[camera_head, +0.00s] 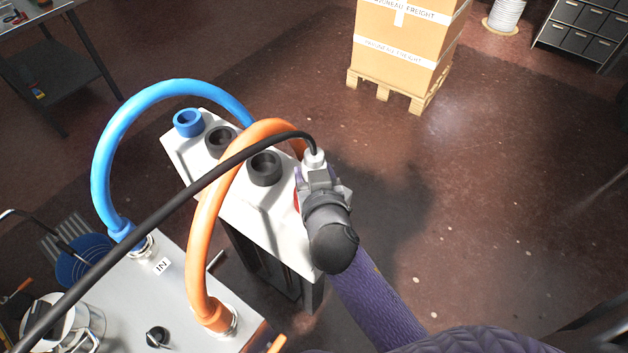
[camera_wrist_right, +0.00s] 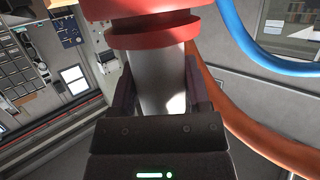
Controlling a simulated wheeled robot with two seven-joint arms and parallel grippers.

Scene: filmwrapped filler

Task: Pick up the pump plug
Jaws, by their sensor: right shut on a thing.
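The pump plug (camera_head: 314,158) is pale grey, with a black cable running from its top across to the lower left. It is at the right end of the white sloped panel (camera_head: 285,232). My right gripper (camera_head: 318,182) is shut on the plug. In the right wrist view, the plug's grey-white body (camera_wrist_right: 160,82) is between the two fingers (camera_wrist_right: 158,92). A red ring-shaped part (camera_wrist_right: 150,32) lies just beyond the plug. A bit of red shows beside the gripper in the head view. I cannot tell whether plug and red part are joined. My left gripper is not in view.
A blue socket (camera_head: 188,122) and two black sockets (camera_head: 265,167) line the panel. A blue hose (camera_head: 103,160) and an orange hose (camera_head: 205,230) arch close by from a grey box (camera_head: 130,295). Cartons on a pallet (camera_head: 400,92) stand behind. Floor to the right is clear.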

